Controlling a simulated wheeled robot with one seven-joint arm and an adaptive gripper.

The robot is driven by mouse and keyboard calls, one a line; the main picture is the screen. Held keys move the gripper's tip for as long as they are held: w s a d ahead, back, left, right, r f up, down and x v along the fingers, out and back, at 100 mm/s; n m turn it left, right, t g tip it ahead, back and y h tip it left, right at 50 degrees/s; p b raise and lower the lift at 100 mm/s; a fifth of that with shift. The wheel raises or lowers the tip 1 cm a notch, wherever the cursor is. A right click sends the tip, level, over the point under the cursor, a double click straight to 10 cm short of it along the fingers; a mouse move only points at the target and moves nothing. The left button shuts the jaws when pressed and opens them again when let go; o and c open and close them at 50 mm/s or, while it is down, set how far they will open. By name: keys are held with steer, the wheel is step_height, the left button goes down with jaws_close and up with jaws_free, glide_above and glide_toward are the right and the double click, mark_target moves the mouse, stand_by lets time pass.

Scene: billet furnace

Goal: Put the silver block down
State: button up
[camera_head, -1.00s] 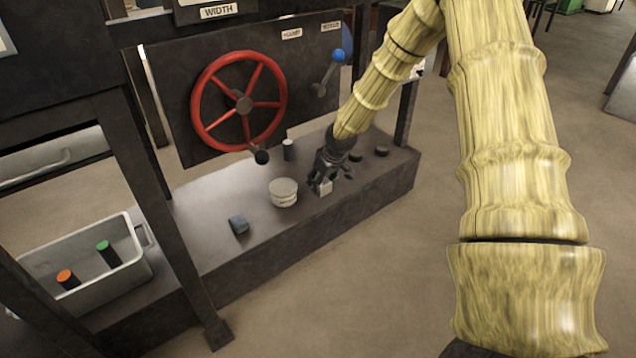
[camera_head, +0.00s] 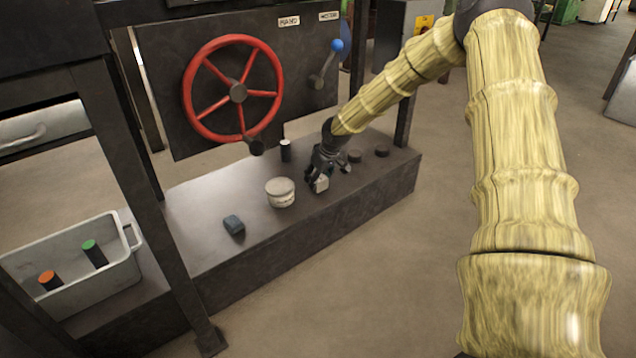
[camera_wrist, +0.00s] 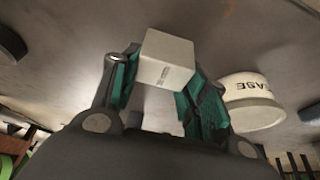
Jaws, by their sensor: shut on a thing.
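The silver block (camera_head: 321,183) is a small pale cube between the fingers of my gripper (camera_head: 316,176), low over the dark bench (camera_head: 250,262). In the wrist view the silver block (camera_wrist: 166,62) sits between the teal pads of my gripper (camera_wrist: 160,85), which is shut on it. Small print shows on one face. I cannot tell whether its underside touches the bench top. The fingers hide part of it in the head view.
A white round tub (camera_head: 281,193) stands just left of my gripper; its lettering shows in the wrist view (camera_wrist: 250,100). A blue-grey block (camera_head: 233,225), a white-topped cylinder (camera_head: 286,151) and dark discs (camera_head: 381,151) are on the bench. A red handwheel (camera_head: 238,92) stands behind.

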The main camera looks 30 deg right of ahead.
steer(key=shift+f, duration=0.15)
steer(key=o, duration=1.3)
steer(key=shift+c, duration=0.2)
